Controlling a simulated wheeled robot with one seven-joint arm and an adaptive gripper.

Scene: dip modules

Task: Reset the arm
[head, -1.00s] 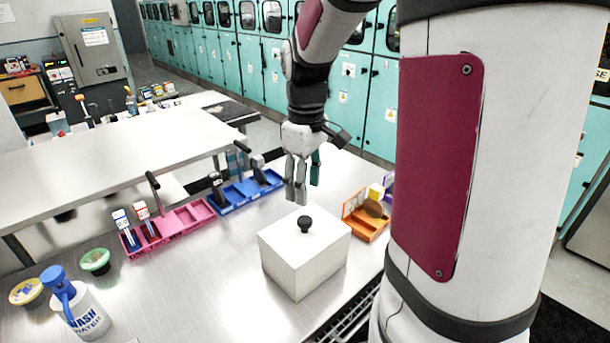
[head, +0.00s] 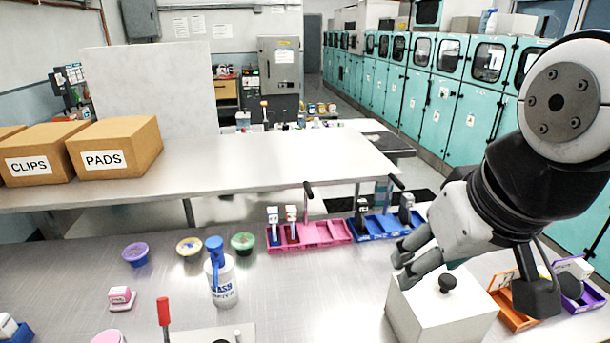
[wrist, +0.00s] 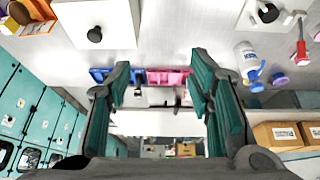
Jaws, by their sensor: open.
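My gripper (head: 408,268) is at the right in the head view, above and beside the white box with a black knob (head: 440,305). Its fingers are apart with nothing between them, as the wrist view (wrist: 165,100) also shows. The white box stands on the steel table and also shows at the upper left of the wrist view (wrist: 95,22). The gripper partly covers the box's top in the head view, and I cannot tell the exact gap between them.
Behind are a pink tray (head: 322,233) and a blue tray (head: 376,227) holding modules. A wash bottle (head: 222,283) stands left of centre near small bowls. An orange tray (head: 517,318) lies at the right. Boxes marked CLIPS (head: 38,165) and PADS (head: 103,158) sit on the back bench.

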